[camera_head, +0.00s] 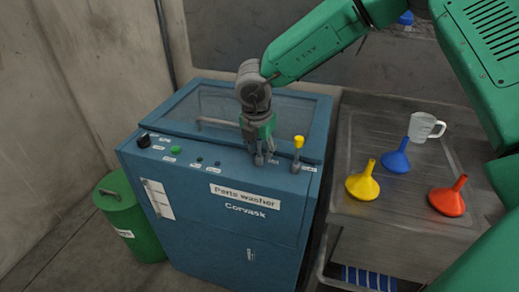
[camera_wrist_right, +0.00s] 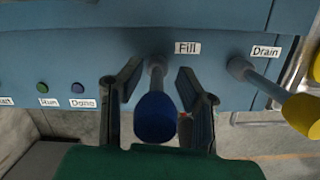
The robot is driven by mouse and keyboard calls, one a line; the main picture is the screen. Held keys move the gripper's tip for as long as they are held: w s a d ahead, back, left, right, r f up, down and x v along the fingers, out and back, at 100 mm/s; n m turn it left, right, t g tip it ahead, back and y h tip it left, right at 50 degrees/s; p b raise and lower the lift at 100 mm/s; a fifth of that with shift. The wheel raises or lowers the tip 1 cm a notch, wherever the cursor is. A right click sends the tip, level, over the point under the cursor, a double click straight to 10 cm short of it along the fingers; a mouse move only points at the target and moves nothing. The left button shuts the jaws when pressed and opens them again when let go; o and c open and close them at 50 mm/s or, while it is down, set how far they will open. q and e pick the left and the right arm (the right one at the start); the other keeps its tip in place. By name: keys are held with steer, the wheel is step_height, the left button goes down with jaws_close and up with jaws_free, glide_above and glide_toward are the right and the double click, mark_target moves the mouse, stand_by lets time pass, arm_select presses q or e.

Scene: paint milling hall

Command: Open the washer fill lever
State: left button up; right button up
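The blue parts washer (camera_head: 220,225) stands in the middle of the head view, with a row of controls along its front top edge. The fill lever has a grey stem and a blue knob (camera_wrist_right: 155,118), beside the "Fill" label in the right wrist view. My right gripper (camera_head: 265,157) is at this lever, pointing down and largely hiding it in the head view. In the wrist view its fingers (camera_wrist_right: 158,78) are apart, one on each side of the knob. The drain lever (camera_head: 298,150), with a yellow knob, stands just right of the gripper. My left gripper is not in view.
A green bin (camera_head: 130,218) stands left of the washer.

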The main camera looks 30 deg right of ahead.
step_height(320, 180, up, 12)
steer(key=s+a, duration=0.1)
steer(key=shift+s+a+f, duration=0.15)
steer(key=shift+a+f, duration=0.05)
steer(key=shift+a, duration=0.05)
steer(key=shift+a, duration=0.2)
stand_by(0.3)
